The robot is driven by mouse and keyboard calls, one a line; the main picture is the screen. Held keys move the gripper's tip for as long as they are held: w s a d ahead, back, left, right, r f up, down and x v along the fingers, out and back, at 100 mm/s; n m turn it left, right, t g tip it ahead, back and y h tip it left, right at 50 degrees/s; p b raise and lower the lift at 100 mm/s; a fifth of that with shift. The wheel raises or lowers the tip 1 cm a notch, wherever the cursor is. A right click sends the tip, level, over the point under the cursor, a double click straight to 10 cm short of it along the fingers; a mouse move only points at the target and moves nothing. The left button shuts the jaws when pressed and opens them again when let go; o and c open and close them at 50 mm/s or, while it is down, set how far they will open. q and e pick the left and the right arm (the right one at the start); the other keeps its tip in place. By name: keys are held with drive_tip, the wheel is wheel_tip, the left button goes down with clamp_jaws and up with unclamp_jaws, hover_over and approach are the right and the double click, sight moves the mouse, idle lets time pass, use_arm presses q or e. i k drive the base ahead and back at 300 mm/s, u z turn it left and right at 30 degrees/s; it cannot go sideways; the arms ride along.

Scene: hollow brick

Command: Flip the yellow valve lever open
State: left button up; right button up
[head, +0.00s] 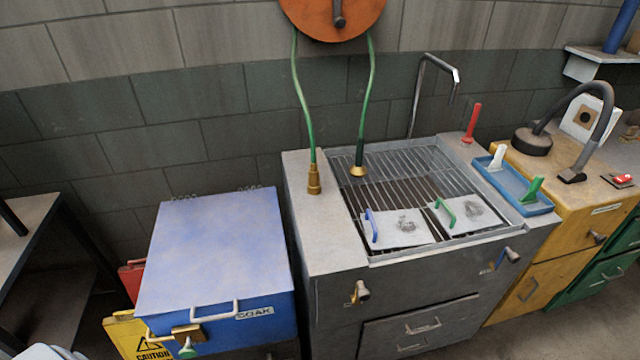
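I cannot make out a clearly yellow valve lever in the head view. A small brass fitting with a pale knob (361,291) sits on the front of the grey sink cabinet (335,325). A fitting with a blue handle (511,255) is at the cabinet's right front. A brass valve (187,332) with a green handle (188,349) is low on the front of the blue SOAK box (215,250). Whether any of these is open or shut is too small to tell. Neither gripper is in view.
A grille (400,170) covers the sink basin, with two handled plates on it. Green hoses hang from an orange reel (333,15). A blue tray (512,187) sits at the right. A yellow cabinet (565,215) adjoins it. A yellow caution sign (140,335) stands left of the box.

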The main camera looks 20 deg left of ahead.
sight(361, 294)
drive_tip(key=u, duration=2.2)
drive_tip(key=k, duration=1.3)
drive_tip(key=z, duration=2.2)
drive_tip(key=i, duration=0.5)
